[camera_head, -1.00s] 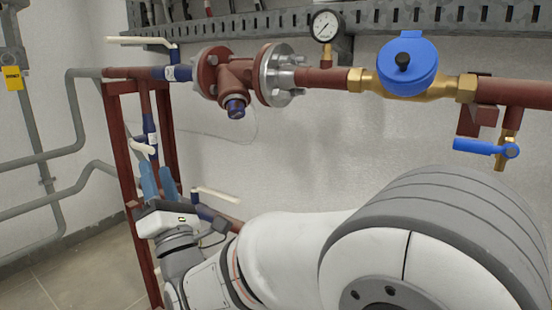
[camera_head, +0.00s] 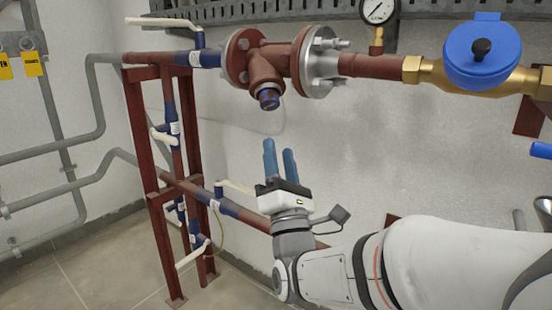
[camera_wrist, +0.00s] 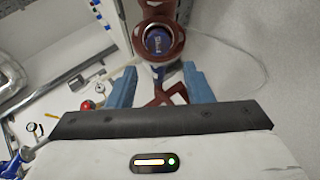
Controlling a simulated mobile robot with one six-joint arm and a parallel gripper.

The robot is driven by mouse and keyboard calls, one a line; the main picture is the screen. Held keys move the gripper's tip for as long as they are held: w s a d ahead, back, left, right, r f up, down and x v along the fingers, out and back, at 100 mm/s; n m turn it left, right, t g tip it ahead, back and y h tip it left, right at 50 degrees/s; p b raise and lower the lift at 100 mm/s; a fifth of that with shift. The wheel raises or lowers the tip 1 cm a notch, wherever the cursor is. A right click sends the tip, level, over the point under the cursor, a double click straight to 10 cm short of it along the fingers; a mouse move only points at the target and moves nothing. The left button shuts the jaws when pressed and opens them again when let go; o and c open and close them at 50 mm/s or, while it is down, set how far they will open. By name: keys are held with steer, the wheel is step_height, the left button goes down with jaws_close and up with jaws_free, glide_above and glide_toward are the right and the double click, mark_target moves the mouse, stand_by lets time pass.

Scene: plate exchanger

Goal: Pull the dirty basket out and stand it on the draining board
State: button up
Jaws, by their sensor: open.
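The dirty basket and the draining board are not in view. A red-brown strainer body (camera_head: 264,66) sits in the upper pipe between flanges, with a blue-ended plug (camera_head: 269,99) on its downward branch. I cannot see inside it. My gripper (camera_head: 279,147) points up, a little below the plug in the head view, with its two blue fingers apart and nothing between them. In the wrist view, the strainer body (camera_wrist: 160,12) and its round blue plug end (camera_wrist: 158,41) show beyond and between the fingers of my gripper (camera_wrist: 161,78).
A red pipe stand (camera_head: 137,140) with valves is at the left. A white-handled lower pipe (camera_head: 228,207) runs behind my wrist. A gauge (camera_head: 377,11) and a brass valve with blue cap (camera_head: 482,50) sit right of the strainer. Tiled floor (camera_head: 95,265) shows at lower left.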

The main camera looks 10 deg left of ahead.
mark_target(270, 107)
steer(key=shift+o, duration=1.1)
steer(key=shift+w+a+r+p, duration=0.1)
steer(key=shift+a+r+p, duration=0.05)
steer(key=shift+r+p, duration=0.15)
steer(key=p+x, duration=0.6)
steer(key=x, duration=0.2)
steer(key=shift+w+a+r, duration=0.15)
steer(key=shift+w, duration=0.1)
steer(key=shift+x, duration=0.9)
steer(key=c, duration=1)
steer(key=shift+o, duration=0.2)
steer(key=shift+s+f, duration=0.2)
steer(key=shift+f, duration=0.25)
steer(key=shift+b+v, duration=2.2)
steer(key=shift+b, duration=0.05)
